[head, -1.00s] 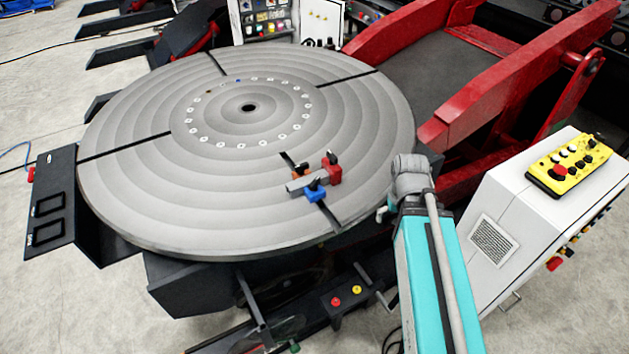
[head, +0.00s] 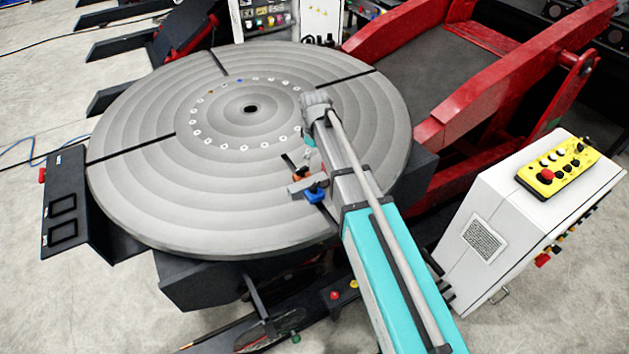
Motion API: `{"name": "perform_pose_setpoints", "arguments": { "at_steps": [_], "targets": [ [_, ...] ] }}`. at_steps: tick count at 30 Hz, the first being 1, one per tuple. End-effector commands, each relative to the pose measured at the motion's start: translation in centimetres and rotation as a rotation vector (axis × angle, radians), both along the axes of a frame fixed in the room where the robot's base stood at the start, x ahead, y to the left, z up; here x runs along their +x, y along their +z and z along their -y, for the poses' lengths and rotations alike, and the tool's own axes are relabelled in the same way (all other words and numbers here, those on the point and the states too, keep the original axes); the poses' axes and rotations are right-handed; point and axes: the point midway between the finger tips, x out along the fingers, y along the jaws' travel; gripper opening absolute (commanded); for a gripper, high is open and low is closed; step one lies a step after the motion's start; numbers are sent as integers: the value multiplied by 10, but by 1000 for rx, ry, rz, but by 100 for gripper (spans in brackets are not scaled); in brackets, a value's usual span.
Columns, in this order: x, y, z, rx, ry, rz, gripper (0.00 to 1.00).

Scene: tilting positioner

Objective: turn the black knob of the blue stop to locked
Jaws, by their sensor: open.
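The blue stop (head: 316,196) sits on the round grey turntable (head: 150,200), at the near end of a grey block (head: 298,187) by a dark radial slot. Its black knob (head: 315,185) shows small on top, close to the edge of my arm; I cannot tell which way it is turned. An orange stop (head: 300,174) is just behind the block. My gripper (head: 309,151) is open above the turntable, beyond the blue stop and apart from it. My arm hides much of it, and its fingertips are hard to make out.
My arm crosses the turntable's right side and covers the place right of the block. A white cabinet with a yellow control box (head: 556,163) stands at right. Red machine arms (head: 500,75) rise behind. The turntable's left side is clear.

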Motion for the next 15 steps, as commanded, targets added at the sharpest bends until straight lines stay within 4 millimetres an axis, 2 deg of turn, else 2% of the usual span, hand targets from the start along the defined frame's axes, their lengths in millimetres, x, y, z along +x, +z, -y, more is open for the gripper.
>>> {"name": "perform_pose_setpoints", "arguments": {
  "at_steps": [15],
  "targets": [
    [0,-3,-1,0,7,0,100]
  ]
}}
